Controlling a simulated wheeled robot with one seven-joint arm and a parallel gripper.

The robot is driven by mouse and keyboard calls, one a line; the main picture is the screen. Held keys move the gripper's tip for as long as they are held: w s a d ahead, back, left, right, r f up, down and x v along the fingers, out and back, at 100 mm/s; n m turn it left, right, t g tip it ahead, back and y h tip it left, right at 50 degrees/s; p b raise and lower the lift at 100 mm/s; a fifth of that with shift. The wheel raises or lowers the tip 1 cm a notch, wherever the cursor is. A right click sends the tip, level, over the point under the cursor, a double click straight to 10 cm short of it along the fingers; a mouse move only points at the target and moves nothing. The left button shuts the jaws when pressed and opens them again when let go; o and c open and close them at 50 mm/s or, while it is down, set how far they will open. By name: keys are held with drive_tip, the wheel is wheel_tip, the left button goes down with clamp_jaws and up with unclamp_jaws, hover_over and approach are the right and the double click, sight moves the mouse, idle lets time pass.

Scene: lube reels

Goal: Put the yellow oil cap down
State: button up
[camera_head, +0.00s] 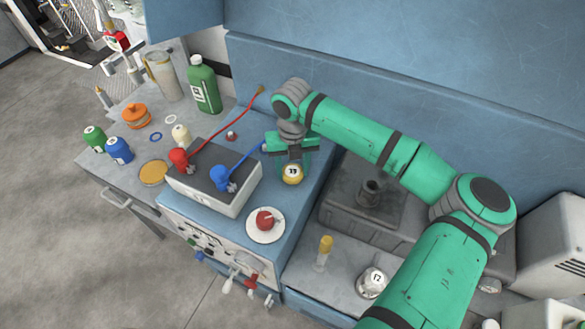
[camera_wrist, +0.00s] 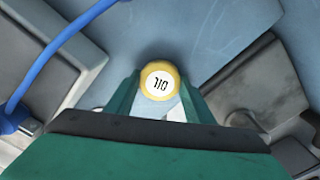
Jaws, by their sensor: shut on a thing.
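The yellow oil cap (camera_head: 292,174) has a white round label with dark characters on its top. It is between the fingers of my gripper (camera_head: 291,160), which is shut on it. In the wrist view the yellow cap (camera_wrist: 160,80) shows at the tips of the two green fingers of my gripper (camera_wrist: 160,92). The cap is over the blue bench top, just right of the grey box with the red and blue hoses. I cannot tell if its underside touches the surface.
The grey box (camera_head: 213,190) with red and blue fittings stands left of my gripper. A white saucer (camera_head: 265,236) with a red cap is in front. A dark grey block (camera_head: 350,215) is at the right.

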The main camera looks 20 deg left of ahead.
sight(293, 171)
drive_tip(key=shift+f, duration=0.1)
drive_tip(key=o, duration=1.1)
drive_tip(key=shift+w, duration=0.1)
drive_tip(key=shift+c, duration=0.2)
wheel_tip(293, 171, up, 12)
